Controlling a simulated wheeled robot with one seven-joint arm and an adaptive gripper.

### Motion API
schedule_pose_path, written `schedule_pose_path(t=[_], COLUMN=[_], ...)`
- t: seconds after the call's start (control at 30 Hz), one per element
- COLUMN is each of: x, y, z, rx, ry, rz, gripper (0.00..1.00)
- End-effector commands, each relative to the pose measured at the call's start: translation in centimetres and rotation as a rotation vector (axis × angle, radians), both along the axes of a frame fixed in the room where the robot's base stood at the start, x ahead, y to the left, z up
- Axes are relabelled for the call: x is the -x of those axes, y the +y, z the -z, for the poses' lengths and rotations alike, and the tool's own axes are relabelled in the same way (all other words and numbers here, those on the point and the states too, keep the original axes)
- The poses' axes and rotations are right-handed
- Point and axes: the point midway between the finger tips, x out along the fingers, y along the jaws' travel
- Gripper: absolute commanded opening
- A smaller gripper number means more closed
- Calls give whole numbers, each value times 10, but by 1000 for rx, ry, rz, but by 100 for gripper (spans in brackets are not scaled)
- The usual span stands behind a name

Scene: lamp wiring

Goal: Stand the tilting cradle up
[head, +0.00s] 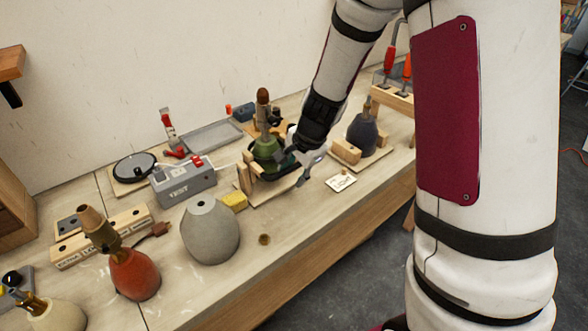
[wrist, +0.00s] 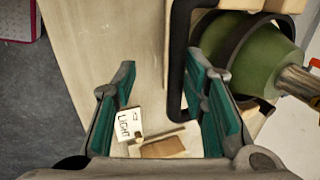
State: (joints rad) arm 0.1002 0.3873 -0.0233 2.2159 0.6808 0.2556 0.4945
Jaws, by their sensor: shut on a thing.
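The tilting cradle has a light wooden frame (head: 244,178) on a board and a black band around the green lamp body (head: 265,149). In the head view the green body looks close to upright, with a brown fitting (head: 263,97) on top. My gripper (head: 301,178) is at the cradle's right side and hides part of it. The green body (wrist: 255,62) lies right of the fingers.
A card reading LIGHT (wrist: 128,123) lies on the bench near wooden blocks (head: 346,151). A dark lamp body (head: 363,136) stands behind them. A grey lamp body (head: 210,232), a yellow block (head: 234,201) and a TEST box (head: 183,185) stand to the left. The front bench edge is mostly clear.

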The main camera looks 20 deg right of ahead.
Motion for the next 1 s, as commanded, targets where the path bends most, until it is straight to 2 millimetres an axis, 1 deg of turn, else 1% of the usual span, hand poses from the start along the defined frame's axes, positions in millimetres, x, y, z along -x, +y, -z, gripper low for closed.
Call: schedule_pose_path(t=[0.03, 0.5, 0.63, 0.77, 1.0], x=[2, 2, 3, 7, 23], y=[1, 2, 2, 0, -5], z=[1, -1, -5, -21, -66], rx=[-2, -4, -3, -2, -2], ry=[5, 2, 1, -3, -7], rz=[-1, -3, -3, -4, -4], gripper=[33, 33, 33, 33, 33])
